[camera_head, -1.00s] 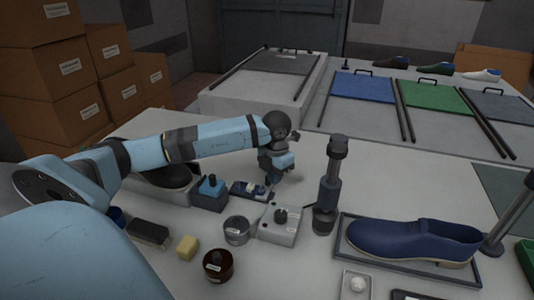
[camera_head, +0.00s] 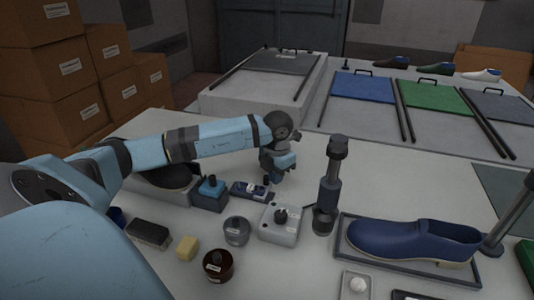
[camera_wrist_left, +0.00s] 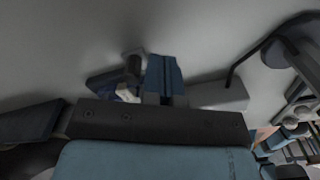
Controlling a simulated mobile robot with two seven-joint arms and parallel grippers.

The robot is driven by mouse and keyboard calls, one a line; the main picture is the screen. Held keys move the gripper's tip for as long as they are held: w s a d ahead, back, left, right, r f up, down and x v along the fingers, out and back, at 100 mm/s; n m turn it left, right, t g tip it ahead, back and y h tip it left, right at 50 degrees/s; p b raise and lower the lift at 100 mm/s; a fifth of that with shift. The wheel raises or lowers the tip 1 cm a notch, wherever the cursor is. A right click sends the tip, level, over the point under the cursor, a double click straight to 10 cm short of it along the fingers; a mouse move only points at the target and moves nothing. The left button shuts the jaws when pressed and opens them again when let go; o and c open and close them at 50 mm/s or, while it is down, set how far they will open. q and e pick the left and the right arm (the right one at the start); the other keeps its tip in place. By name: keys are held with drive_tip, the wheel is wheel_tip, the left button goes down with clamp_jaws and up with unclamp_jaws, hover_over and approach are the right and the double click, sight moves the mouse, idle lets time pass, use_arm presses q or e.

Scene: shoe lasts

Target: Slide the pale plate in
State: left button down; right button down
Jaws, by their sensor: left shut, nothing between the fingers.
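I take the pale piece for the pale plate. It also shows as a small pale block in the left wrist view (camera_wrist_left: 127,94), beside a dark upright knob. My left gripper (camera_head: 274,177) is shut and empty, pointing down just right of the device. Its blue fingers also show in the left wrist view (camera_wrist_left: 165,82), right of the pale block. I cannot tell whether they touch the device. My right gripper is out of view.
A blue shoe (camera_head: 414,240) lies in a tray at the right. The table behind my left gripper is clear.

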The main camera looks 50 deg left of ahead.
use_arm(q)
wheel_tip(320, 180, up, 8)
drive_tip(key=p, duration=0.4)
drive_tip(key=shift+p, duration=0.3)
drive_tip(key=shift+f, duration=0.1)
drive_tip(key=shift+s+f, duration=0.1)
